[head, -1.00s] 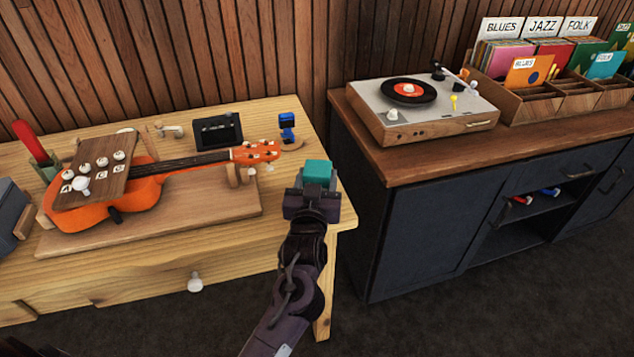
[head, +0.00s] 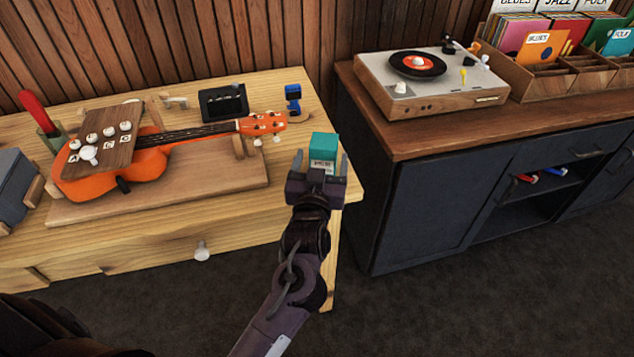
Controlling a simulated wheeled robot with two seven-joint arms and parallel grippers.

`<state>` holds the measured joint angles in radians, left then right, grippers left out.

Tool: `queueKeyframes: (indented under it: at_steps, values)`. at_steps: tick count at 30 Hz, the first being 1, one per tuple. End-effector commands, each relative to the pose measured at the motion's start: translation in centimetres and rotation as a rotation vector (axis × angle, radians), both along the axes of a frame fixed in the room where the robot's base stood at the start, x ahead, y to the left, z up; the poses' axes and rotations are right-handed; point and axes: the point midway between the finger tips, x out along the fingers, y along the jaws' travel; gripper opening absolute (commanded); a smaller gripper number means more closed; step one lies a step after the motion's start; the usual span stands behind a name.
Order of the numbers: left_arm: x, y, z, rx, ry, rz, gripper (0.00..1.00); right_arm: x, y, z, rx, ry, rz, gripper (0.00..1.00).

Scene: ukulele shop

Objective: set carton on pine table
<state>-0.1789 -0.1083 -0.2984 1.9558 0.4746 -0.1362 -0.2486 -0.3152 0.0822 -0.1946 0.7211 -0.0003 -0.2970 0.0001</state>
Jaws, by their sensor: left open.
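The carton (head: 323,148) is a small teal box with a pale label on its near side. It stands upright near the right end of the pine table (head: 230,212). My left gripper (head: 321,163) is open, with one finger on either side of the carton and a visible gap beside it. The lower part of the carton is hidden by the gripper body. My right gripper is not in view.
An orange ukulele (head: 120,172) lies on a wooden board (head: 215,185) left of the carton. A small black box (head: 223,102) and a blue clip-on device (head: 293,95) stand behind. A dark cabinet (head: 430,200) with a turntable (head: 430,82) stands at right, across a gap.

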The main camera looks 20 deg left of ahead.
Motion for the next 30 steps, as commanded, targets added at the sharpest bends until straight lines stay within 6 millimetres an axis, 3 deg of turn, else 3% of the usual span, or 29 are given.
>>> queueKeyframes:
  at_steps: [6, 12, 30]
  values:
    - [-4.8, -1.0, -0.3, 0.000, 0.004, -0.002, 0.74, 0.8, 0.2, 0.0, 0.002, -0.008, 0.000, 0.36]
    - [-7.5, -1.5, -0.2, 0.002, 0.002, -0.001, 0.74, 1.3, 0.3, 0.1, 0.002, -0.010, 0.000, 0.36]
    - [-8.3, -1.7, -0.1, 0.001, 0.001, 0.000, 0.74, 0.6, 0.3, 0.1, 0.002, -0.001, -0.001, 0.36]
